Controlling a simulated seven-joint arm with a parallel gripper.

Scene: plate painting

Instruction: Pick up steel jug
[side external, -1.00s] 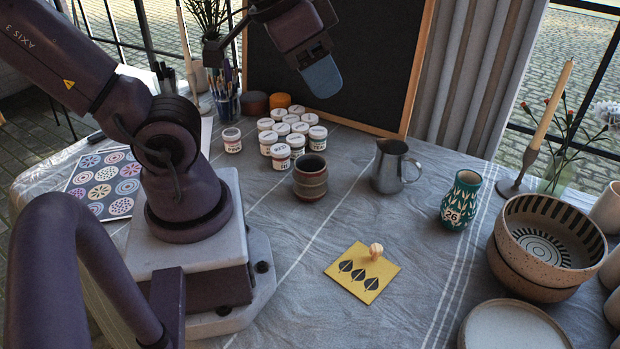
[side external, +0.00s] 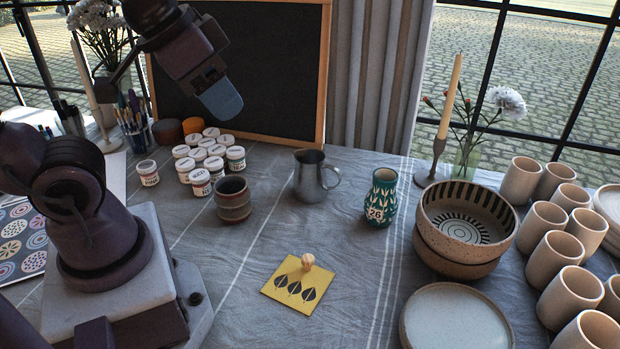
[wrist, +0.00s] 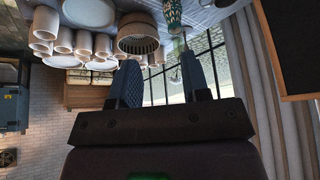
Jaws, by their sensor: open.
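The steel jug (side external: 308,178) stands upright on the grey cloth, right of the brown cup, its handle toward the right. My gripper (side external: 222,100) is in the air above and left of the jug, in front of the dark board, apart from everything. In the wrist view my gripper (wrist: 160,80) shows two blue fingers spread apart with nothing between them. The jug is not visible in the wrist view.
A brown cup (side external: 233,200) and several paint jars (side external: 208,158) stand left of the jug. A green patterned vase (side external: 381,197) and stacked bowls (side external: 462,226) stand right. A yellow stencil (side external: 298,287) lies in front. The dark board (side external: 262,70) stands behind.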

